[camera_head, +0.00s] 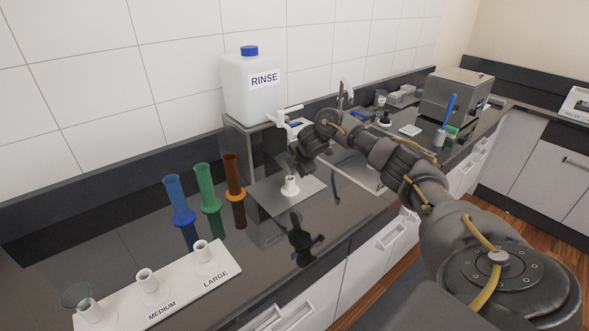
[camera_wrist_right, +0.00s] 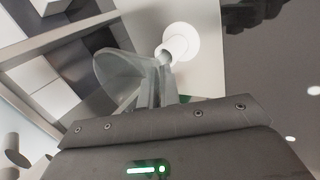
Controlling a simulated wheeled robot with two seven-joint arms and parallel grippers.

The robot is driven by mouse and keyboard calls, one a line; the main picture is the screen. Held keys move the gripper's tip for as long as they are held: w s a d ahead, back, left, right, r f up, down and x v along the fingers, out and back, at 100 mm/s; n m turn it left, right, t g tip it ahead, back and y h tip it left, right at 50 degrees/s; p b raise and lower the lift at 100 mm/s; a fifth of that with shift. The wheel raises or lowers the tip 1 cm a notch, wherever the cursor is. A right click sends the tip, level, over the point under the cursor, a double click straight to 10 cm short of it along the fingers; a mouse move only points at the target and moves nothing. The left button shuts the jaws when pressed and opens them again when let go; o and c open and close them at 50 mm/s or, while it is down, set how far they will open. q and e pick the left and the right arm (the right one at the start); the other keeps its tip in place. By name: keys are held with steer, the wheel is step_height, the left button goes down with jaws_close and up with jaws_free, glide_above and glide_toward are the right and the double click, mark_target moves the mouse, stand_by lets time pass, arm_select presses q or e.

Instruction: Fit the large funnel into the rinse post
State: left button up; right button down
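The rinse post (camera_head: 290,186) is a short white post on a grey plate below the RINSE container. It also shows in the right wrist view (camera_wrist_right: 182,42) as a white round base with a short stub. My right gripper (camera_head: 299,166) hangs just above and beside the post. In the right wrist view its fingers (camera_wrist_right: 163,92) look closed on a translucent grey funnel (camera_wrist_right: 122,74), which I take as the large funnel. Its cone opens to the left of the fingers. The fingers partly hide its stem and its gap to the post. My left gripper is not in view.
A white rack (camera_head: 180,285) with MEDIUM and LARGE labels stands front left; both labelled posts are empty, and a small funnel (camera_head: 77,296) sits at its left end. Blue, green and brown cylinders (camera_head: 208,190) stand behind. The RINSE container (camera_head: 252,90) and its tap (camera_head: 284,114) are close behind my gripper.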

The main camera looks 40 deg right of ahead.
steer(key=shift+f+b, duration=0.5)
steer(key=shift+f, duration=0.4)
steer(key=c, duration=1.5)
jaws_free()
steer(key=shift+c, duration=0.2)
steer(key=shift+r, duration=0.1)
steer(key=d+v, duration=0.1)
steer(key=v, duration=0.9)
steer(key=shift+s+a+r, duration=0.25)
steer(key=shift+a+r, duration=0.1)
steer(key=shift+a, duration=0.2)
